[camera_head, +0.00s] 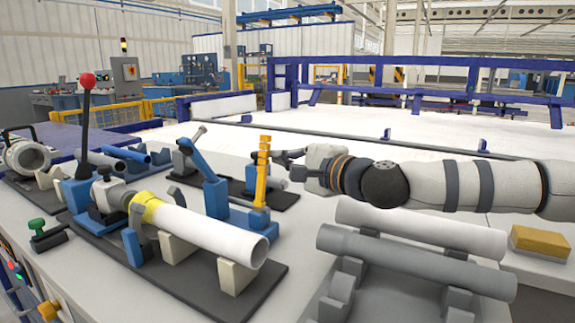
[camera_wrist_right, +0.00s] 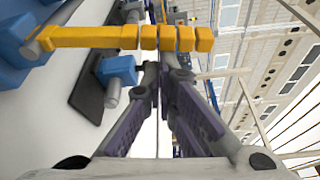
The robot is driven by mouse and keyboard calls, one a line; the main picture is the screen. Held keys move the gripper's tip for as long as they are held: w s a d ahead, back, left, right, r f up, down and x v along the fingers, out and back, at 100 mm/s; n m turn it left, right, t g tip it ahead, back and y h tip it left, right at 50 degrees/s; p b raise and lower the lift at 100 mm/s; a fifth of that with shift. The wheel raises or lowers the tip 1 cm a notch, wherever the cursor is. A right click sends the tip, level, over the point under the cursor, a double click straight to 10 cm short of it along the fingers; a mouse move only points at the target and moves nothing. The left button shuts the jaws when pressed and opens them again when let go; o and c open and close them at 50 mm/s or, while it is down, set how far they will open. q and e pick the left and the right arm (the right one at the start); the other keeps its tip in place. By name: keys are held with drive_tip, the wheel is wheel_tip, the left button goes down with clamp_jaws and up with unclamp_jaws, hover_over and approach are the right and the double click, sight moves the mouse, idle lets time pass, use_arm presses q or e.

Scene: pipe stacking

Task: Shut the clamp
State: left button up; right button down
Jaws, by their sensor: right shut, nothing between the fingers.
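A clamp on a blue base has an upright yellow segmented handle (camera_head: 262,175) and a tilted blue arm (camera_head: 213,185) to its left. In the right wrist view the yellow handle (camera_wrist_right: 125,40) crosses the top, beyond my fingertips. My right gripper (camera_head: 281,157) is just right of the handle's upper part, its fingers shut and empty. It also shows in the right wrist view (camera_wrist_right: 163,72). Whether it touches the handle is hard to tell. A white pipe (camera_head: 215,232) with a yellow collar lies on grey supports in front of the clamp. My left gripper is not in view.
A lever with a red ball (camera_head: 87,80) stands upright at the left. A white pipe (camera_head: 420,227) and a grey pipe (camera_head: 415,260) lie on a rack at the front right, below my right arm. A yellow block (camera_head: 540,242) lies at the right.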

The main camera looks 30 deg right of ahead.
sight(267, 157)
drive_tip(key=a+n, duration=0.1)
drive_tip(key=s+a+n, duration=0.1)
drive_tip(key=a+n+t, duration=0.1)
drive_tip(key=shift+s+r+n+b, duration=0.3)
drive_tip(key=shift+s+r, duration=0.05)
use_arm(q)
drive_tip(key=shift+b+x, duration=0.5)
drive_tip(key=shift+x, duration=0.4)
use_arm(e)
drive_tip(key=shift+s+a+f+n+t+y, duration=0.1)
drive_tip(key=shift+s+a+n+t+y, duration=0.3)
drive_tip(key=shift+a+n, duration=0.5)
drive_tip(key=shift+s+a+f+n+t+y, duration=0.15)
drive_tip(key=shift+s+a+n, duration=0.35)
drive_tip(key=shift+n, duration=0.65)
drive_tip(key=shift+s+a+n+t+y, duration=0.25)
drive_tip(key=shift+s+a+n+y, duration=0.15)
drive_tip(key=shift+a+n, duration=0.5)
drive_tip(key=shift+d, duration=0.1)
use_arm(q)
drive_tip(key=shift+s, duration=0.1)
